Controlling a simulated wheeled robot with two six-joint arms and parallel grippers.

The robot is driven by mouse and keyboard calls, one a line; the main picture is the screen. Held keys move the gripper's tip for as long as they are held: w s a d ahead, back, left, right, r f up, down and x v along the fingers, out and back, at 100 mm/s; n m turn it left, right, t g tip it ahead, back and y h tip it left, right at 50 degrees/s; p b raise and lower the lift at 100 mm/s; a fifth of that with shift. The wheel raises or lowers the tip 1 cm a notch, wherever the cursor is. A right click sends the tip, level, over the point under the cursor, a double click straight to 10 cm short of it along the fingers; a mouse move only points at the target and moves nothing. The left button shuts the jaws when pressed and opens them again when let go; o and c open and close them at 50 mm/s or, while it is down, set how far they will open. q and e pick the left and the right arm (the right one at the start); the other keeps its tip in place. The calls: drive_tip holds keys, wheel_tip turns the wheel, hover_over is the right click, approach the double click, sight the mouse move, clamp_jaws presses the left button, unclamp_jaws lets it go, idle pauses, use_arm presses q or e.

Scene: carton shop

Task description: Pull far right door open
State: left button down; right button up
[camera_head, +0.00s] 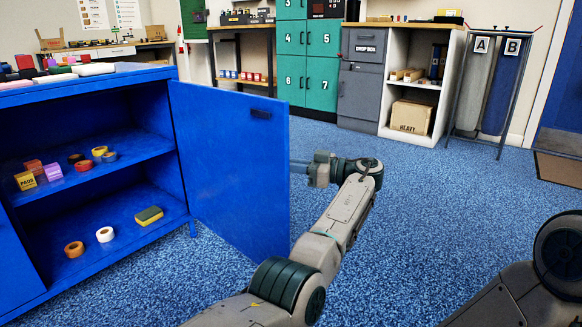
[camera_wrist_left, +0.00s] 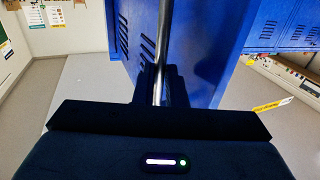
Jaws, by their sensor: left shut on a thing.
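The blue cabinet (camera_head: 88,84) stands at the left with its right-hand door (camera_head: 232,170) swung wide open. I see the door's inner face in the head view. My left arm reaches behind the door's free edge, and the door hides the left gripper there. In the left wrist view the left gripper (camera_wrist_left: 160,88) is shut around an upright metal bar handle (camera_wrist_left: 164,30). A blue panel with slots, which appears to be the door (camera_wrist_left: 205,55), rises just beyond the handle. My right arm shows at the lower right of the head view; its gripper is out of frame.
Tape rolls, small boxes and a sponge-like block (camera_head: 149,215) lie on the cabinet shelves. Green lockers (camera_head: 307,65), a grey drop box (camera_head: 361,80) and a white shelf unit (camera_head: 390,115) stand along the back. The blue carpet (camera_head: 430,200) right of the door is clear.

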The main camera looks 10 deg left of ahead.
use_arm(q)
drive_tip(key=shift+w+a, duration=0.2)
drive_tip(key=shift+a, duration=0.05)
drive_tip(key=shift+r, duration=0.1)
drive_tip(key=c, duration=1.6)
unclamp_jaws()
drive_tip(key=shift+a, duration=0.15)
drive_tip(key=shift+o, duration=0.5)
drive_tip(key=shift+s, duration=0.1)
drive_tip(key=shift+d, duration=0.2)
